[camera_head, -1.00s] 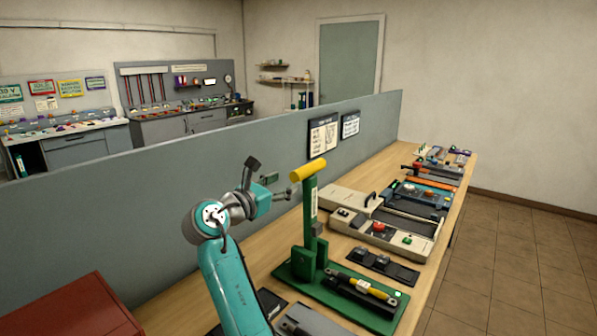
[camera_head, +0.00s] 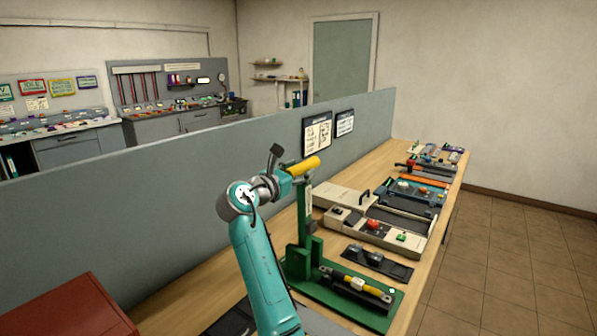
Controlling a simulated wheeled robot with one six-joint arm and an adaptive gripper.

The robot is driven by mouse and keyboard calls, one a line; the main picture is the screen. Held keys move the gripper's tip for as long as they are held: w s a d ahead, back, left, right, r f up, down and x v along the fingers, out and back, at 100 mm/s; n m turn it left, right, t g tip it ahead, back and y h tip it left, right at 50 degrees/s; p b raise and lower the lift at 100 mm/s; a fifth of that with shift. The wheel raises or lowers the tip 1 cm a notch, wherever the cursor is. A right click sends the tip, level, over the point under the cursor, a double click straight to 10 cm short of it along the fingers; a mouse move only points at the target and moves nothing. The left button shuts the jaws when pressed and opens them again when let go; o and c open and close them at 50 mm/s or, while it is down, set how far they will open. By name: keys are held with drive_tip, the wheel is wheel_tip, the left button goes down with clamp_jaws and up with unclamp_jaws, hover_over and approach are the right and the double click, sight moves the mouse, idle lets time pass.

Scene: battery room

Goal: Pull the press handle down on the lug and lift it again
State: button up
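The green press (camera_head: 305,215) stands upright on its green base plate (camera_head: 372,318) on the bench. Its yellow press handle (camera_head: 305,166) is raised at the top of the post. A black bar with a yellow section and a white label (camera_head: 357,284) lies on the base plate; I cannot make out the lug for sure. My gripper (camera_head: 291,179) is at the left end of the yellow handle, close to it or touching it. The fingers are small and partly hidden against the handle and post, so I cannot tell whether they are open or closed on it.
A black tray (camera_head: 378,262) and a beige machine (camera_head: 395,237) with red and green buttons sit beyond the press. More devices line the bench toward the far end. A grey partition (camera_head: 150,210) runs along the left. A red cabinet (camera_head: 65,310) is at lower left.

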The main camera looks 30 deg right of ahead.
clamp_jaws()
drive_tip(key=shift+w+a+f+n, duration=0.1)
drive_tip(key=shift+w+a+n, duration=0.2)
drive_tip(key=shift+w, duration=0.4)
drive_tip(key=shift+w+a+f+n, duration=0.1)
drive_tip(key=shift+w+a+n, duration=0.15)
drive_tip(key=shift+w, duration=0.4)
drive_tip(key=shift+o, duration=0.5)
unclamp_jaws()
drive_tip(key=v, duration=1.2)
drive_tip(key=shift+r, duration=0.1)
